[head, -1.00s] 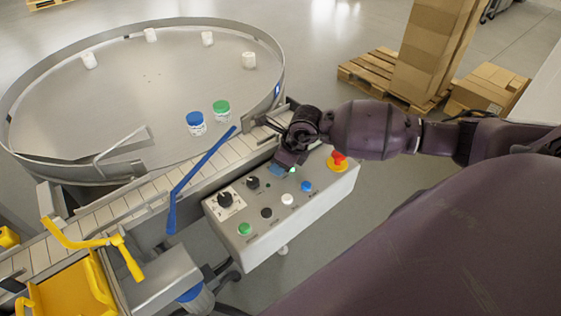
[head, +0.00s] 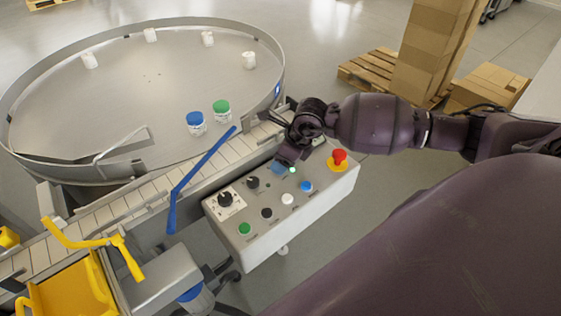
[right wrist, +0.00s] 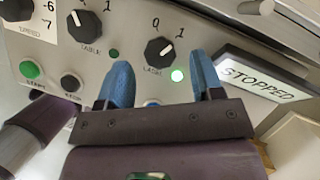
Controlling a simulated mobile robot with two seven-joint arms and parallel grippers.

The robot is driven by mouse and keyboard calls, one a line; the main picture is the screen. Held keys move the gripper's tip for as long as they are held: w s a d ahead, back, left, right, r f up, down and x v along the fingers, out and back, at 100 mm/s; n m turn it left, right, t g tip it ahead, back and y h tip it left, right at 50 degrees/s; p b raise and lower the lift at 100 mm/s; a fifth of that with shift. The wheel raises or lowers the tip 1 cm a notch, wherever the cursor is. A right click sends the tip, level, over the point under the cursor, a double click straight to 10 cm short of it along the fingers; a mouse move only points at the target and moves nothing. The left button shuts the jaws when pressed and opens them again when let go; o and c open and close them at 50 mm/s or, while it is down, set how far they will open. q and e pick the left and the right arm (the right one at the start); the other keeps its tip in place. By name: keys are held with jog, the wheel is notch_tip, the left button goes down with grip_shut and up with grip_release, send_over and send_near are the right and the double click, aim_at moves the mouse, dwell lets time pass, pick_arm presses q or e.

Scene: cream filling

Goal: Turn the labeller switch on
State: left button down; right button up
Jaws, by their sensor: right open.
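The labeller switch (right wrist: 160,51) is a black rotary knob marked "LABEL", with 0 and 1 above it, on the grey control box (head: 318,203). A lit green lamp (right wrist: 178,75) is beside its lower right; the lamp also shows in the head view (head: 292,170). My right gripper (head: 278,167) is over the far edge of the box and hides this knob in the head view. In the right wrist view its blue fingers (right wrist: 157,84) are open and empty, with the knob between and just beyond the tips. Contact cannot be told. My left gripper is not in view.
The table knob (right wrist: 83,23) is left of the labeller switch. A red emergency button (head: 339,157) and several push buttons share the box. A "STOPPED" sign (right wrist: 262,80) is at right. A conveyor (head: 150,192) and round table (head: 130,95) lie beyond.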

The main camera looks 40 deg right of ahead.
jog(key=v, duration=0.8)
jog(key=shift+s+r, duration=0.15)
jog(key=shift+r, duration=0.15)
jog(key=shift+d, duration=0.1)
